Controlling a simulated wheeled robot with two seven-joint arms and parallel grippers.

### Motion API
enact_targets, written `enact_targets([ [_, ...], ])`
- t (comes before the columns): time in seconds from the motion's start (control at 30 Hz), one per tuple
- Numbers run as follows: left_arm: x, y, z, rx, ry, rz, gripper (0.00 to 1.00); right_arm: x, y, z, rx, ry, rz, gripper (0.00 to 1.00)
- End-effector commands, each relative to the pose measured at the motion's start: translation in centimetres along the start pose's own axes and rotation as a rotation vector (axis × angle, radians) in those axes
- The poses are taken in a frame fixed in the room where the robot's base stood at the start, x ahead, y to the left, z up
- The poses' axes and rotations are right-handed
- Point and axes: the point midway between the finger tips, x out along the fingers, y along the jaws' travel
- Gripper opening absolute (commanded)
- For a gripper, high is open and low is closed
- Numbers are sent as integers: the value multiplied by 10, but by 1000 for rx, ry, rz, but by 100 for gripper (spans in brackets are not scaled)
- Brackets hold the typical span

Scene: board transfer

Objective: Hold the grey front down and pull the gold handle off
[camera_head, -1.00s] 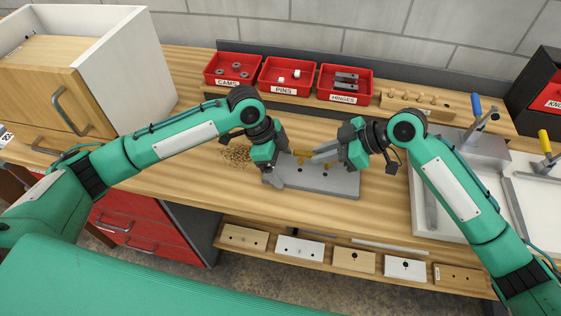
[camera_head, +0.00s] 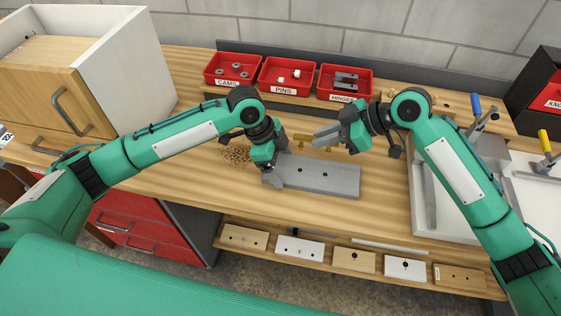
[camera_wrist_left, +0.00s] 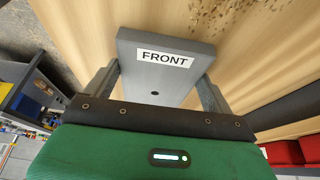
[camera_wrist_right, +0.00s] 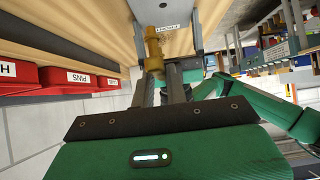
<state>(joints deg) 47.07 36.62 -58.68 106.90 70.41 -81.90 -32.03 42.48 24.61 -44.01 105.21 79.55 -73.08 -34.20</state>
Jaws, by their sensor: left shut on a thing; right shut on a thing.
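The grey front (camera_head: 325,178) lies flat on the wooden bench, its bare top showing dark holes. It carries a FRONT label in the left wrist view (camera_wrist_left: 165,59). My left gripper (camera_head: 271,170) is shut on the front's left end, with a finger on each side. The gold handle (camera_head: 303,138) is apart from the front, beyond its far edge in the head view. My right gripper (camera_head: 326,136) is shut on the handle, which also shows between its fingers in the right wrist view (camera_wrist_right: 153,48). The fingers partly hide the handle.
Red bins of cams (camera_head: 233,82), pins (camera_head: 286,88) and hinges (camera_head: 344,96) stand along the back. Shavings (camera_head: 236,154) lie left of the front. A white cabinet (camera_head: 120,60) stands at left, a clamp fixture (camera_head: 440,205) at right. Bench in front of the grey front is clear.

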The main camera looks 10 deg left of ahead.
Motion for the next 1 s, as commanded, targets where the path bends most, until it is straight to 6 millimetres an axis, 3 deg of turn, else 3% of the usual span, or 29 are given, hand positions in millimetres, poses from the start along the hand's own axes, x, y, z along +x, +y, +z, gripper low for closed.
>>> enact_targets([
  [1.0, 0, 0, 0, 0, 1, -1, 55, 19, 99, -16, 0, 1, 0, 0],
])
